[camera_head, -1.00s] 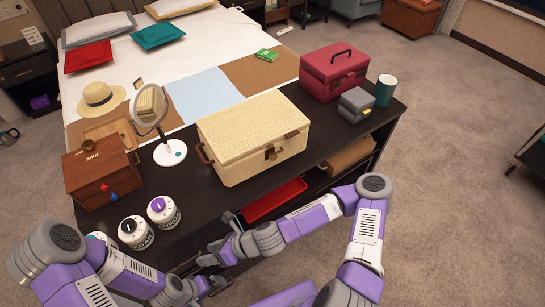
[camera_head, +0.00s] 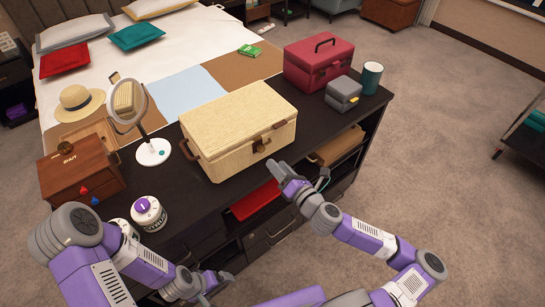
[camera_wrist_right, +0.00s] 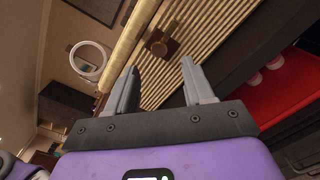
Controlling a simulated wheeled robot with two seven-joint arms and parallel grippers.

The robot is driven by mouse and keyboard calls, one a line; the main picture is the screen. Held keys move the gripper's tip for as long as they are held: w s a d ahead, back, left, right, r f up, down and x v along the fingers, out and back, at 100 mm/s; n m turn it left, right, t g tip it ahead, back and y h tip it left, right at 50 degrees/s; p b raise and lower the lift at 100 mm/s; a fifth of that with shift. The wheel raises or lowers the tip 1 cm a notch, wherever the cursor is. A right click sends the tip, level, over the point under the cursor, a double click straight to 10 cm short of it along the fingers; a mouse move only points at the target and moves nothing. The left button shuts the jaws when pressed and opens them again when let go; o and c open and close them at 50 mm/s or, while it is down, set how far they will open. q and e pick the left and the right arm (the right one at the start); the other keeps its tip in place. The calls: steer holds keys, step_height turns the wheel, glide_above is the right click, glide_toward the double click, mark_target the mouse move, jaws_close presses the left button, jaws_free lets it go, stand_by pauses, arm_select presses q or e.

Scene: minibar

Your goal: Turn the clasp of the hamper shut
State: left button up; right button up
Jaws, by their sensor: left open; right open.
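The hamper (camera_head: 225,125) is a cream woven box with a closed lid, standing on the dark cabinet top. Its brown clasp (camera_head: 261,145) is on the front face near the lid seam. In the right wrist view the clasp (camera_wrist_right: 160,44) shows as a brown knob on a plate, just beyond the fingertips. My right gripper (camera_head: 289,172) is in front of the hamper, below and right of the clasp; the right wrist view shows its two fingers (camera_wrist_right: 160,80) apart with nothing between them. My left gripper (camera_head: 218,284) is low in front of the cabinet, open and away from the hamper.
A round mirror (camera_head: 127,102) and a wooden box (camera_head: 80,170) stand left of the hamper. A white canister (camera_head: 149,214) is near the front edge. A red case (camera_head: 318,64), grey box (camera_head: 343,93) and teal cup (camera_head: 371,78) stand right. A red tray (camera_head: 255,200) sits on the shelf below.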

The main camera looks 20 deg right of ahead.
mark_target(263, 150)
steer(key=b+x, duration=0.1)
steer(key=x, duration=0.6)
steer(key=shift+s, duration=0.1)
jaws_close()
